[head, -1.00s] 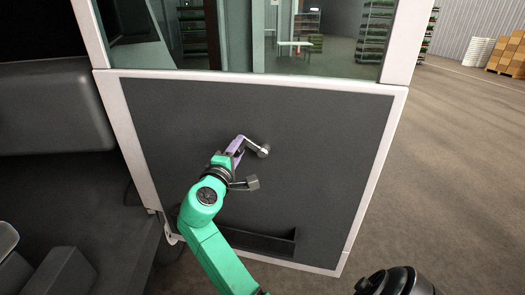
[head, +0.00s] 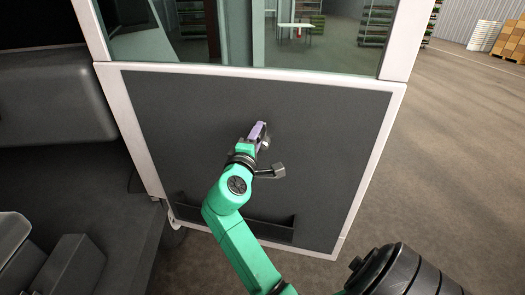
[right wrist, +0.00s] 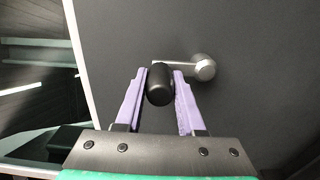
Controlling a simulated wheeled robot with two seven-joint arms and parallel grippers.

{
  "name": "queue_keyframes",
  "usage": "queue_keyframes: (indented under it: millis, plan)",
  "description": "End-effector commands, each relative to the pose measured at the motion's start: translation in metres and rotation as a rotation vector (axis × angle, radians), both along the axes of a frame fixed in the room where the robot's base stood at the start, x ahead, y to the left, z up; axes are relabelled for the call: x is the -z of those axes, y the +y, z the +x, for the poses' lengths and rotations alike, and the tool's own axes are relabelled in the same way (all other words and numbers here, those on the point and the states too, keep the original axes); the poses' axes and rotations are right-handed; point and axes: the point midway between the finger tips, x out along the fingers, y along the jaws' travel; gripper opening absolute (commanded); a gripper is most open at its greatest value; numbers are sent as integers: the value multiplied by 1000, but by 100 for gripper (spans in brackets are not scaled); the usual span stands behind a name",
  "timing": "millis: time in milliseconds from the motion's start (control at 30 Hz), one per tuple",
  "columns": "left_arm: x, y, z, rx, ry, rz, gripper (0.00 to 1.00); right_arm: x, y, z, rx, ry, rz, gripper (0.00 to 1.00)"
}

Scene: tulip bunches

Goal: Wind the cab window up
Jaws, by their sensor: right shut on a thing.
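The window crank is on the dark inner panel (head: 190,130) of the cab door. Its silver hub (right wrist: 203,68) and short arm (right wrist: 174,65) show in the right wrist view, with the arm pointing left from the hub to a black knob (right wrist: 159,88). In the head view the hub (head: 265,143) is partly behind my gripper. My right gripper (head: 259,128) is shut on the knob, one purple finger on each side of it. The window glass (head: 340,40) fills the visible frame opening above the panel; its top edge is out of view. My left gripper is not in view.
A pale frame (head: 375,155) edges the door. A shallow dark pocket (head: 270,224) sits low on the panel, behind my right arm. Open floor (head: 455,140) lies to the right, with boxes (head: 510,45) far back.

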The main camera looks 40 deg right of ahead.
Motion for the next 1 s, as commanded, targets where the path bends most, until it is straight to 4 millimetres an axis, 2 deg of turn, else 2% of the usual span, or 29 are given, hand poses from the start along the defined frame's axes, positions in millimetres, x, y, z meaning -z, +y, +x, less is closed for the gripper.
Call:
queue_keyframes:
  millis: [67,100,200,567,1000]
  plan:
    - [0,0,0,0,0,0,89,0,-1,-1,5,0,-1,0]
    - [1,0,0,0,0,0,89,0,-1,-1,5,0,-1,42]
    - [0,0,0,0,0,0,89,0,-1,-1,4,1,-1,75]
    - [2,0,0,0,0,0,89,2,4,-2,1,1,0,75]
    - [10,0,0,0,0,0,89,3,50,-32,-1,2,1,75]
